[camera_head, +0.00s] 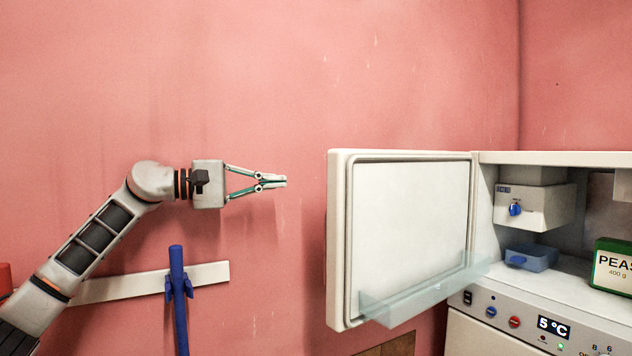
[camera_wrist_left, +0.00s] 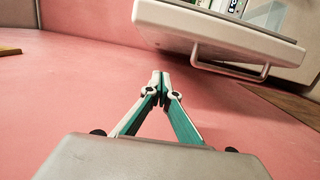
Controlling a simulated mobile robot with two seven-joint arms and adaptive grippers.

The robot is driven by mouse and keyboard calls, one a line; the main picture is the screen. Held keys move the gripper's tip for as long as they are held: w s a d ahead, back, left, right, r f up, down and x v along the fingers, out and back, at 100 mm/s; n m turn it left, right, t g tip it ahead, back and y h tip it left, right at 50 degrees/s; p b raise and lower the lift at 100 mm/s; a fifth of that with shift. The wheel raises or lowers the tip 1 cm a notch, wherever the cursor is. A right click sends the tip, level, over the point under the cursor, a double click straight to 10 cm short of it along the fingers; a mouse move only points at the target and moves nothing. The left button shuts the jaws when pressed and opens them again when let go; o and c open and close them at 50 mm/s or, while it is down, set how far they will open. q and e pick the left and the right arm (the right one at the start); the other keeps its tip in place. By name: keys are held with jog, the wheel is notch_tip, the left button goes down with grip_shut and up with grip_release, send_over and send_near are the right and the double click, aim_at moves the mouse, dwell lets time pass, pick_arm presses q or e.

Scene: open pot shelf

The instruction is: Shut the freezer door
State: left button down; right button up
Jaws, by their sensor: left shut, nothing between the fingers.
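The freezer door (camera_head: 410,220) stands wide open, swung out to the left of the white cabinet, with its inner face and clear shelf showing. My left gripper (camera_head: 284,181) is shut and empty, to the left of the door's free edge and apart from it in the head view. In the left wrist view, the closed fingertips (camera_wrist_left: 160,78) are below and left of the door (camera_wrist_left: 200,22), whose bar handle (camera_wrist_left: 250,72) shows on its outer face. My right gripper is not in view.
The open compartment holds a blue tray (camera_head: 531,257) and a green peas box (camera_head: 612,266). A control panel (camera_head: 520,318) reading 5 °C is below. A blue pole (camera_head: 178,300) stands by a white wall rail (camera_head: 125,284) under my left arm.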

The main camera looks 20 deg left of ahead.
aim_at(327, 180)
pick_arm(q)
jog(key=w+d, duration=0.1)
jog(key=d, duration=0.2)
jog(key=w+d+p, duration=0.1)
jog(key=w+d, duration=0.1)
jog(key=d, duration=0.1)
jog(key=w+d+p, duration=0.1)
jog(key=w+d, duration=0.1)
jog(key=d, duration=0.2)
jog(key=shift+w+d+r, duration=0.1)
jog(key=shift+r, duration=0.05)
jog(key=shift+d, duration=0.15)
jog(key=shift+d+p, duration=0.1)
jog(key=shift+p, duration=0.25)
